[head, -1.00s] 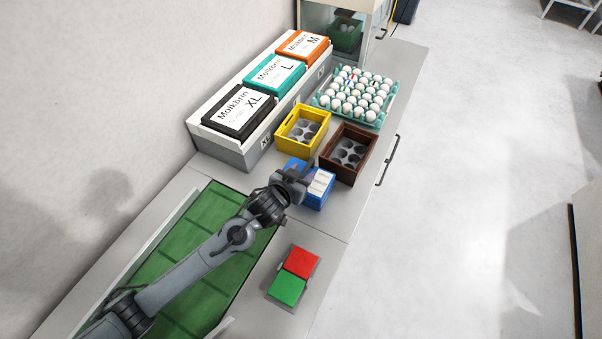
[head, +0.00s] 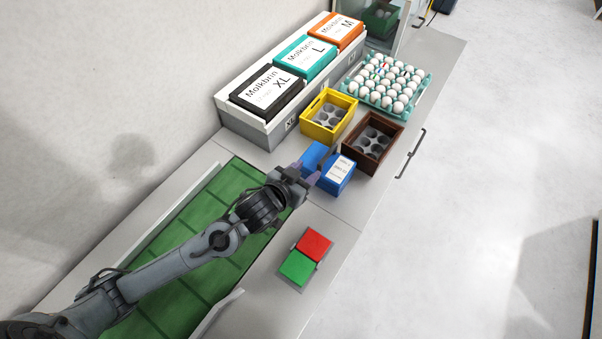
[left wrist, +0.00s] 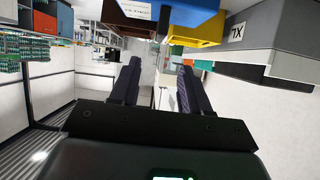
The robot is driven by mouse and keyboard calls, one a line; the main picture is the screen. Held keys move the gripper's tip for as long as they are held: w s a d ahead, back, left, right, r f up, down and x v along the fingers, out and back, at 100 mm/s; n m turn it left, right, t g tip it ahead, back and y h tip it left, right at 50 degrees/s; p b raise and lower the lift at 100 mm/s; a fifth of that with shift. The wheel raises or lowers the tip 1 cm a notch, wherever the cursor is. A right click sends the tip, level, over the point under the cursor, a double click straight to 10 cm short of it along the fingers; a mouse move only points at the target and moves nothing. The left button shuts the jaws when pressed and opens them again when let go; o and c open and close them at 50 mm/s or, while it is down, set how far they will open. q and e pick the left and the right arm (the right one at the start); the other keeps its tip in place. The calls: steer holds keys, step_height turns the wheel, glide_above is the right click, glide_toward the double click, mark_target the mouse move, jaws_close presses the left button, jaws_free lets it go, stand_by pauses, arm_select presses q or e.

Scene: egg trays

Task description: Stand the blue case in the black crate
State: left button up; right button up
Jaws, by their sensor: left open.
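The blue case (head: 333,177) stands on the counter in the head view, just in front of the yellow and dark brown crates. It has a white label on its right part. It also shows at the top of the left wrist view (left wrist: 180,22). No plain black crate is visible; the darkest one is the dark brown crate (head: 400,130), with round egg cups inside. My left gripper (head: 308,178) is open at the near-left side of the case. In the left wrist view, nothing shows between its fingers (left wrist: 160,75). My right gripper is not in view.
A yellow crate (head: 307,128) stands left of the brown one. An egg tray (head: 425,88) and a box row (head: 243,128) with XL, L and M cartons stand behind. Red and green buttons (head: 306,257) sit nearer. A green belt (head: 200,215) runs under my left arm.

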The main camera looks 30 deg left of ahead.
arm_select(q)
steer(key=s+f+g+y, duration=0.1)
steer(key=s+f+g, duration=0.3)
steer(key=s, duration=0.8)
step_height(320, 180, down, 2)
steer(key=shift+s+a+f, duration=0.1)
steer(key=shift+s+a, duration=0.3)
steer(key=s+a+f+g, duration=0.1)
steer(key=s, duration=0.3)
steer(key=s+f+g, duration=0.1)
steer(key=s+g, duration=0.1)
steer(key=s, duration=0.2)
steer(key=s+a+f+g, duration=0.1)
steer(key=s+g, duration=0.1)
steer(key=s, duration=0.2)
steer(key=shift+s+a+f+y, duration=0.3)
steer(key=shift+s+a+f, duration=0.05)
steer(key=shift+s+f, duration=0.05)
steer(key=shift+w, duration=0.1)
